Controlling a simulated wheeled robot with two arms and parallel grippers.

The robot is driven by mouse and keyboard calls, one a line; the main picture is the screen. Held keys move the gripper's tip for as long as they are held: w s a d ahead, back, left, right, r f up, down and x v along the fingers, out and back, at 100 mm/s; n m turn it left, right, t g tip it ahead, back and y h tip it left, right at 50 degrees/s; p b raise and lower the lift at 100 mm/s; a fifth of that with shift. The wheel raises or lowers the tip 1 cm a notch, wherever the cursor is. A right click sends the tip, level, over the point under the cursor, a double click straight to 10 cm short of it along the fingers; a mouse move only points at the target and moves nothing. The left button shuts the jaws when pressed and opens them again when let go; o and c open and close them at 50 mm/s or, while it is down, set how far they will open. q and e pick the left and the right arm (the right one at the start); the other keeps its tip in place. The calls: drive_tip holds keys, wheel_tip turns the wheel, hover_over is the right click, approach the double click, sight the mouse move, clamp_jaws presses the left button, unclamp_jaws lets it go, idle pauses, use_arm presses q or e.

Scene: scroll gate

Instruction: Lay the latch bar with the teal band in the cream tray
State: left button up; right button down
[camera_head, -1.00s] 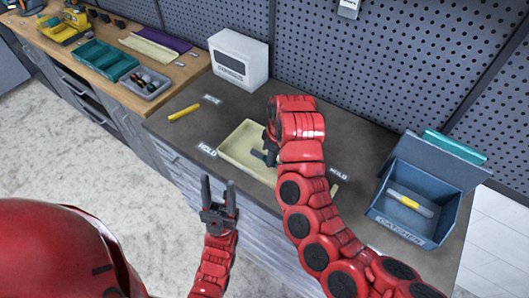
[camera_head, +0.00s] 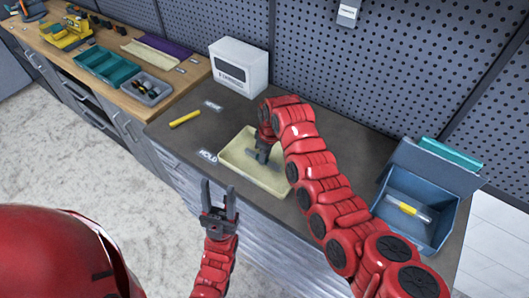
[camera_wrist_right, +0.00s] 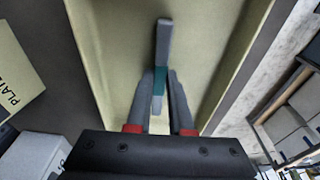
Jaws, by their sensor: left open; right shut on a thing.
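The cream tray (camera_head: 233,166) lies on the dark worktop, partly hidden by my right arm. My right gripper (camera_head: 262,152) points down inside the tray's outline. In the right wrist view my right gripper (camera_wrist_right: 158,92) is shut on the latch bar, which is grey with a teal band (camera_wrist_right: 160,80) between the fingers. The bar runs lengthwise over the pale tray floor; whether it touches the floor I cannot tell. My left gripper (camera_head: 219,208) is open and empty in front of the worktop, fingers pointing up.
A yellow bar (camera_head: 185,119) lies on the worktop left of the tray. A blue bin (camera_head: 405,231) at the right holds a yellow-and-clear piece (camera_head: 409,208). A white box (camera_head: 238,66) stands behind.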

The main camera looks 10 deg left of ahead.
sight(269, 161)
drive_tip(key=shift+f, duration=0.1)
drive_tip(key=c, duration=0.8)
unclamp_jaws()
drive_tip(key=shift+r, duration=0.2)
drive_tip(key=shift+w+r+b, duration=0.1)
drive_tip(key=shift+r+b, duration=0.2)
drive_tip(key=shift+b, duration=0.05)
drive_tip(key=r, duration=0.1)
drive_tip(key=r+b, duration=0.1)
drive_tip(key=r, duration=0.1)
drive_tip(key=r+b, duration=0.1)
drive_tip(key=shift+s+d+r, duration=0.2)
drive_tip(key=shift+d+r, duration=0.15)
drive_tip(key=shift+r, duration=0.05)
drive_tip(key=r, duration=0.4)
drive_tip(key=d+r, duration=0.1)
drive_tip(key=r, duration=0.1)
drive_tip(key=shift+s+r, duration=0.2)
drive_tip(key=shift+s, duration=0.05)
